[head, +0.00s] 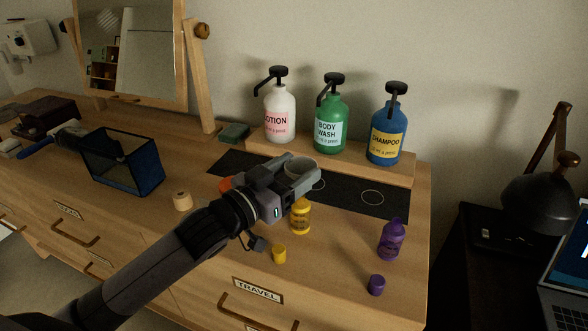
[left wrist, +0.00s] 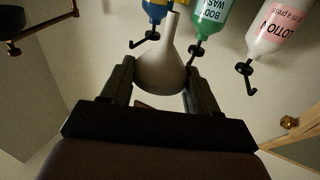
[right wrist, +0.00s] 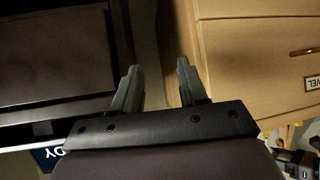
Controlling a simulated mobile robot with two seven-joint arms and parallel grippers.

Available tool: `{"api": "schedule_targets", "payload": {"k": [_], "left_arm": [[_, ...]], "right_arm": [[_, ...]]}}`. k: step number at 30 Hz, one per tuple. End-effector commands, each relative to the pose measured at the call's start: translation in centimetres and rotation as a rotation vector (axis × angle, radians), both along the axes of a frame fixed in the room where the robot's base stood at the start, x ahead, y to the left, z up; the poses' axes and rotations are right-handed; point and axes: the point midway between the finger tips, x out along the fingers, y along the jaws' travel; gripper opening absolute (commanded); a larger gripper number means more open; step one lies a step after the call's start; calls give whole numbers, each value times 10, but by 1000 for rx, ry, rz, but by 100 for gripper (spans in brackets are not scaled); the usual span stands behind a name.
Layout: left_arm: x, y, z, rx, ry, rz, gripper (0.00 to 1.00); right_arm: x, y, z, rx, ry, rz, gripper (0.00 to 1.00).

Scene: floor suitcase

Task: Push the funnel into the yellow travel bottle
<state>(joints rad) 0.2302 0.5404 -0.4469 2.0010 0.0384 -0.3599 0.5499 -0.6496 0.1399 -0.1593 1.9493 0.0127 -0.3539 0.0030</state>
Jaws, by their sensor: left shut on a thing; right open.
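My left gripper (head: 294,174) is shut on the pale grey funnel (head: 303,167), which is wide end up. The left wrist view also shows the funnel (left wrist: 158,68) between the fingers, its narrow spout pointing away from the palm. The yellow travel bottle (head: 300,218) stands upright and uncapped on the counter, directly below the funnel in the head view. My gripper hides the spout and the bottle's mouth there, so I cannot tell whether they touch. My right gripper (right wrist: 158,68) is open and empty in the right wrist view, away from the counter top.
A yellow cap (head: 279,254) lies in front of the bottle. A purple bottle (head: 391,241) and purple cap (head: 376,285) stand right. Lotion (head: 280,115), body wash (head: 331,122) and shampoo (head: 387,130) pumps stand on a shelf behind. A mesh basket (head: 124,163) is left.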

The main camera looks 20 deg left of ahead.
Motion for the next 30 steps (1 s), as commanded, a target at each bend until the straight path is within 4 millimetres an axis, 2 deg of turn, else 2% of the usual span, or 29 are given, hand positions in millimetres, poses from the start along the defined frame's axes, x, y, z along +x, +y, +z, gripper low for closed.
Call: {"api": "schedule_targets", "payload": {"k": [17,30], "left_arm": [[0,0,0,0,1,0,32],[0,0,-9,0,1,1,32]], "right_arm": [[0,0,2,0,0,0,43],[0,0,-2,0,0,0,43]]}}
